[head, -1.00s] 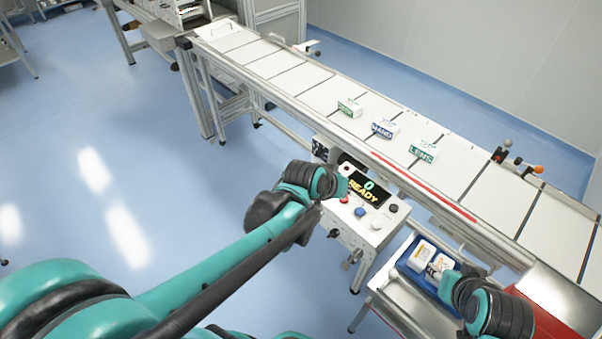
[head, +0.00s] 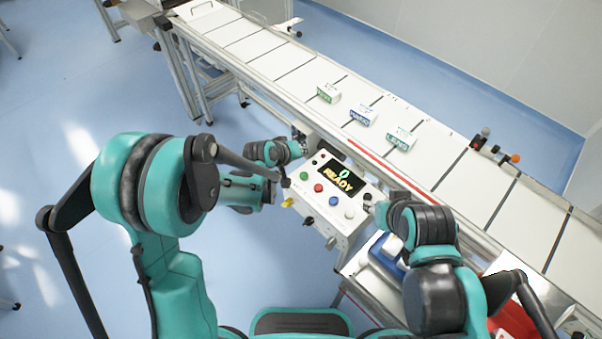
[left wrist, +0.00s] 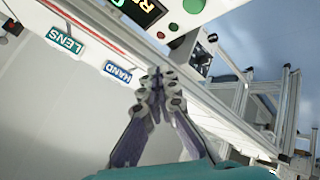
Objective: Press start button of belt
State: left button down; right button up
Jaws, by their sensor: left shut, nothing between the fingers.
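The control panel (head: 327,214) is a white box beside the belt (head: 430,160), with a dark display (head: 341,180) reading "0 READY". A green button (head: 304,176), a red one (head: 318,188), a blue one (head: 333,201) and a white one (head: 349,214) line its near side. The green button also shows in the left wrist view (left wrist: 194,5). My left gripper (head: 303,148) is at the panel's upper left, apart from the green button. In the left wrist view its fingers (left wrist: 155,78) are shut and empty. My right wrist is at the panel's right; its fingers are mostly hidden.
Several labelled boxes sit on the belt, among them the LENS box (head: 400,139) and HAND box (head: 363,115). A blue tray (head: 380,252) is partly behind my right arm. A yellow knob (head: 287,203) sticks out from the panel's front.

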aim_at(303, 176)
pick_arm(q)
jog(key=shift+f, duration=0.1)
notch_tip(303, 176, down, 8)
jog(key=b, duration=0.6)
jog(key=shift+f+b, duration=0.3)
jog(key=shift+b, duration=0.15)
dwell(0.9)
jog(key=shift+f+b, duration=0.4)
jog(key=shift+b, duration=0.1)
